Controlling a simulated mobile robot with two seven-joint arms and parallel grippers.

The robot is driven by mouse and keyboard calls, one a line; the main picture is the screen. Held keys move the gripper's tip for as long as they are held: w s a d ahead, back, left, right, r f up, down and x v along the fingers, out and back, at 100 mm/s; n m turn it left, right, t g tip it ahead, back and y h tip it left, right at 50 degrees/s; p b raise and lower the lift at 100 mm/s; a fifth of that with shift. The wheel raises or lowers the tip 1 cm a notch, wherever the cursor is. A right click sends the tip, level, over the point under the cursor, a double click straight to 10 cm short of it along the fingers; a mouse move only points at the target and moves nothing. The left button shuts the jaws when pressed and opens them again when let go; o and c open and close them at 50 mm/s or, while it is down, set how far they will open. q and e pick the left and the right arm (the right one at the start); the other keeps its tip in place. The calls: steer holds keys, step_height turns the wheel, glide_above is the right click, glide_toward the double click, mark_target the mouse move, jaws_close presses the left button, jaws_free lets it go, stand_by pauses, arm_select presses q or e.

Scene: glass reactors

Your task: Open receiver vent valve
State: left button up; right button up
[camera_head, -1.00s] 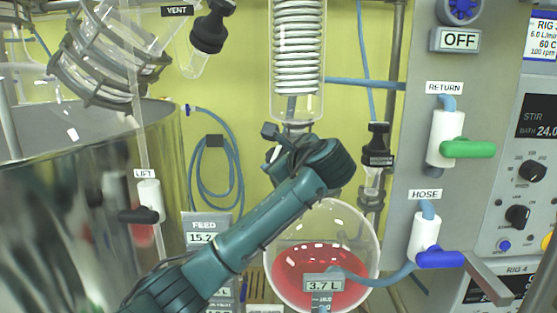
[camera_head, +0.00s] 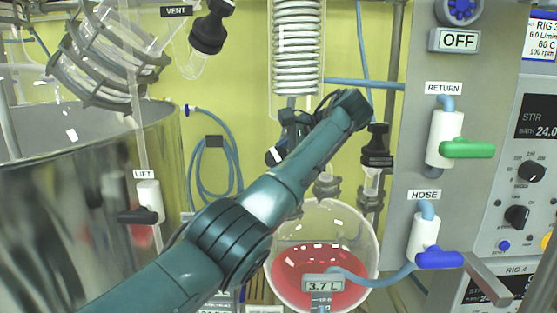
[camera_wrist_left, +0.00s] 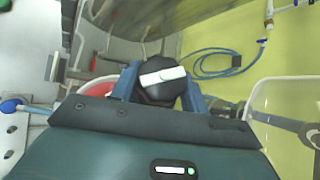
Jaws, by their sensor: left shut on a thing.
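A black knob with a white bar (camera_wrist_left: 162,77) sits between the blue fingers of my left gripper (camera_wrist_left: 160,88) in the left wrist view. The gripper is shut on it. In the head view my left gripper (camera_head: 284,142) is below the glass coil condenser (camera_head: 298,50) and above the round receiver flask (camera_head: 322,240) of red liquid, labelled 3.7 L. A small part of the knob (camera_head: 274,156) shows there, with a white stripe. The wrist and fingers hide most of the valve body. My right gripper is not in view.
A black-capped glass fitting (camera_head: 377,150) stands close right of my wrist. A large metal vessel (camera_head: 90,220) fills the left. Blue hose loops (camera_head: 215,165) hang behind. RETURN (camera_head: 468,149) and HOSE (camera_head: 440,259) valve handles stick out from the right panel.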

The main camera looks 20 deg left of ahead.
arm_select(q)
steer(key=shift+f+n+g+h, duration=0.15)
steer(key=shift+n+g+h, duration=0.15)
steer(key=shift+n+g, duration=0.1)
stand_by(0.4)
steer(key=o, duration=1)
steer(key=shift+r, duration=0.25)
